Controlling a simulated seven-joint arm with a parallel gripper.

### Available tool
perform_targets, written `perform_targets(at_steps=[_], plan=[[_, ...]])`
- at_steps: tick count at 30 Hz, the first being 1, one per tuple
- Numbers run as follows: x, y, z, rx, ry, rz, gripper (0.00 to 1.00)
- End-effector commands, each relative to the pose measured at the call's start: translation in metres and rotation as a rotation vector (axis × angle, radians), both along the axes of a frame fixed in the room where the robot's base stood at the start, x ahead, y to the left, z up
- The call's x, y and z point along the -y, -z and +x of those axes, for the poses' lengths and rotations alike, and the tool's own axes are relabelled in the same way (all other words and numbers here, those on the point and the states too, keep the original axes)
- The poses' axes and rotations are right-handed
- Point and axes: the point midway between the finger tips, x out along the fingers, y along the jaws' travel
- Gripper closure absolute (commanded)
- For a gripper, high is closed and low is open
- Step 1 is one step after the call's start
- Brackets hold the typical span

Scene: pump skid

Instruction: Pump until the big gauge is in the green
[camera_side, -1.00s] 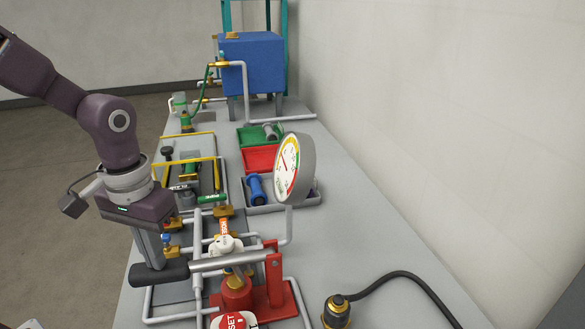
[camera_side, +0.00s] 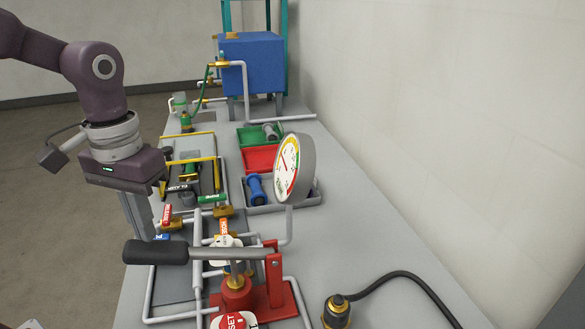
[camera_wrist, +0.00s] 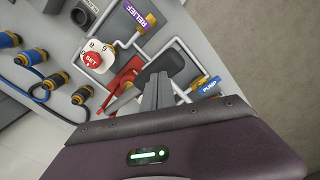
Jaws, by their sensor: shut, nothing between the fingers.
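The big gauge (camera_side: 294,168) has a white dial with coloured bands. Its thin needle points up and left, and the view is too small to tell exactly which band it is in. The hand pump (camera_side: 238,292) is red, with a lever ending in a black handle (camera_side: 155,252). The lever is close to level. My gripper (camera_side: 146,236) is shut and empty, its fingertips at the black handle; I cannot tell whether they touch it. The wrist view shows my gripper (camera_wrist: 156,100) in front of the dark handle (camera_wrist: 168,66).
A red SET button (camera_wrist: 92,58) sits beside the pump, and a purple RELIEF tag (camera_wrist: 140,14) and a blue PUMP tag (camera_wrist: 206,86) are near the pipes. Grey pipes and small valves crowd the skid. A black hose (camera_side: 400,275) lies on the right.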

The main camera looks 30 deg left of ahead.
Motion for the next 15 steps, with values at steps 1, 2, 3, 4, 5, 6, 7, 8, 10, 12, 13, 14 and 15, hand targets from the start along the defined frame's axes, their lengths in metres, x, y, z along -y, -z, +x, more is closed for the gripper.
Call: perform_targets(at_steps=[1,2,3,4,5,6,7,8,10,12,13,14,15], plan=[[0.0,0.0,0.0,0.0,0.0,0.0,1.0],[0.0,0.0,0.0,0.0,0.0,0.0,1.0],[0.0,0.0,0.0,0.0,0.0,0.0,1.0],[0.0,0.001,0.0,0.0,0.0,0.0,1.0],[0.0,0.002,0.0,-0.001,0.0,0.0,1.0],[0.0,0.005,0.0,-0.002,0.0,-0.001,1.0],[0.0,0.008,0.0,-0.002,0.0,0.0,1.0],[0.0,0.011,0.0,-0.002,0.0,0.0,1.0],[0.0,0.017,0.0,-0.003,0.0,0.0,1.0],[0.0,0.023,0.0,-0.003,0.0,0.0,1.0],[0.0,0.025,0.0,-0.002,0.0,-0.001,1.0],[0.0,0.028,0.0,-0.002,0.0,0.0,1.0],[0.0,0.031,0.0,-0.002,0.0,-0.001,1.0]])
